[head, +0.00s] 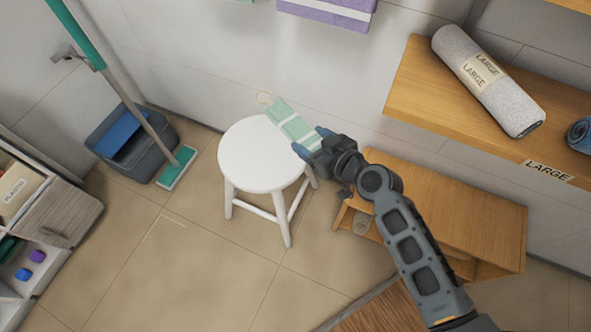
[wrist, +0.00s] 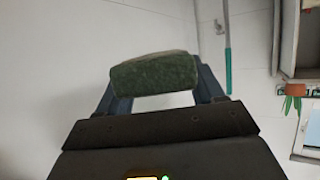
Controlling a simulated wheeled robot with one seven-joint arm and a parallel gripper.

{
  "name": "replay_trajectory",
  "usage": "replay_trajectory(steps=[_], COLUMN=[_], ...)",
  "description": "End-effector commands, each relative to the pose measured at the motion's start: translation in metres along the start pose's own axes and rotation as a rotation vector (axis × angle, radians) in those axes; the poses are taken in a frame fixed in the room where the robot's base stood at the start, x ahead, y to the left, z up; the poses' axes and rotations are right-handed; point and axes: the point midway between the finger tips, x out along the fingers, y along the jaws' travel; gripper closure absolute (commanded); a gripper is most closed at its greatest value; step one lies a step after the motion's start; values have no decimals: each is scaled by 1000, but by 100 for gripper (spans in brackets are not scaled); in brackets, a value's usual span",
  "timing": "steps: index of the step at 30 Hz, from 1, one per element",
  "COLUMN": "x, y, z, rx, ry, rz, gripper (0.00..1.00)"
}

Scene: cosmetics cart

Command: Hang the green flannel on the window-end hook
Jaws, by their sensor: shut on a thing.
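The green flannel (head: 290,122), pale green with white stripes, is held by my gripper (head: 311,144) above the white stool in the head view. A small cream loop (head: 264,97) sticks out from its far end. In the wrist view the flannel (wrist: 155,74) shows as a dark green folded end between the two fingers of my gripper (wrist: 160,88), which is shut on it. The window-end hook cannot be made out in either view.
A white stool (head: 262,155) stands below the flannel. A wooden bench (head: 440,200) and a shelf with a grey rolled towel (head: 488,80) are at right. A purple towel (head: 330,10) hangs at the top. A mop and bucket (head: 135,150) stand left.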

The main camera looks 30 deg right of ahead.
Motion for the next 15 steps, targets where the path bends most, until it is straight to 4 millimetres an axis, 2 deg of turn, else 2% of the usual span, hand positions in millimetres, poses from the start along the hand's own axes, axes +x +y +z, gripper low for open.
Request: replay_trajectory(steps=[1, 3, 15], x=[6, 8, 11], y=[6, 11, 29], z=[14, 20, 45], rx=[-7, -22, -115], ry=[2, 3, 4], rz=[-18, -49, -268], gripper=[63, 63, 63])
